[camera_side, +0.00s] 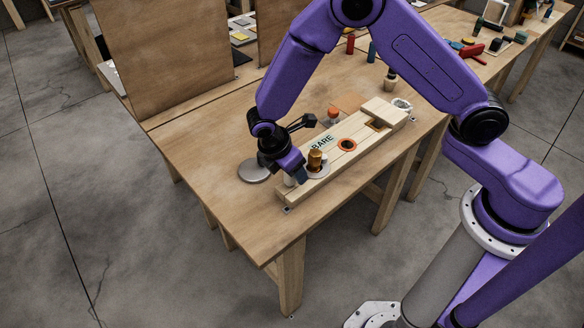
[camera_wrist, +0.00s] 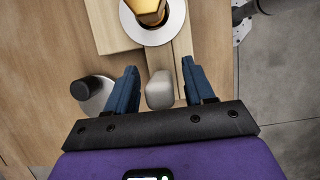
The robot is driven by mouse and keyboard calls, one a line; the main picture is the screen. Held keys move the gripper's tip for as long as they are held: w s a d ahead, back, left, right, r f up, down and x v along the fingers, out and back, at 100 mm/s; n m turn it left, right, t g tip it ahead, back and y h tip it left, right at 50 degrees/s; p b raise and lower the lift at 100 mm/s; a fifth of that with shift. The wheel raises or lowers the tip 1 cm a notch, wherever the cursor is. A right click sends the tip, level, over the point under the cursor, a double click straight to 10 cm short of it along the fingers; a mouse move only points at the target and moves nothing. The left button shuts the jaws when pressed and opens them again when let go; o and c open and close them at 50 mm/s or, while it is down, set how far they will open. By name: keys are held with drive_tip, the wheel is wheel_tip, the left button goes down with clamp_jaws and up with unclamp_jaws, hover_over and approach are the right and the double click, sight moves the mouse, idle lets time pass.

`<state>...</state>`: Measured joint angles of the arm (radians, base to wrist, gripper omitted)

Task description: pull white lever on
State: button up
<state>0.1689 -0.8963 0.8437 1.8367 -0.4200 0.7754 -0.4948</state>
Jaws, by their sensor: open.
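The white lever (camera_wrist: 159,90) shows in the wrist view as a rounded pale block between my two blue fingers, with a gap on each side. My gripper (camera_wrist: 160,66) is open around it; I see no contact. In the side view my gripper (camera_side: 297,176) is low at the near left end of the wooden board (camera_side: 374,144). A small pale part of the lever (camera_side: 289,181) shows there, mostly hidden by the gripper. A brass hex fitting (camera_wrist: 149,8) on a white disc stands just beyond the lever; it also shows in the side view (camera_side: 315,158).
A grey disc (camera_side: 253,170) with a black knob (camera_wrist: 94,89) lies left of the fingers. An orange-ringed hole (camera_side: 347,145) and a wooden block (camera_side: 384,112) are farther along the board. An orange-topped jar (camera_side: 333,115) stands behind. The table's front left is clear.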

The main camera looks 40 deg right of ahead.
clamp_jaws()
drive_tip(key=shift+s+f+t, duration=0.1)
drive_tip(key=shift+s+t, duration=0.45)
drive_tip(key=shift+t, duration=0.75)
drive_tip(key=shift+s+f+m+t, duration=0.1)
drive_tip(key=shift+s+m+t, duration=0.15)
drive_tip(key=shift+t, duration=0.35)
drive_tip(key=shift+s+f+m+t, duration=0.1)
drive_tip(key=shift+s+m+t, duration=0.15)
drive_tip(key=shift+t, duration=0.35)
unclamp_jaws()
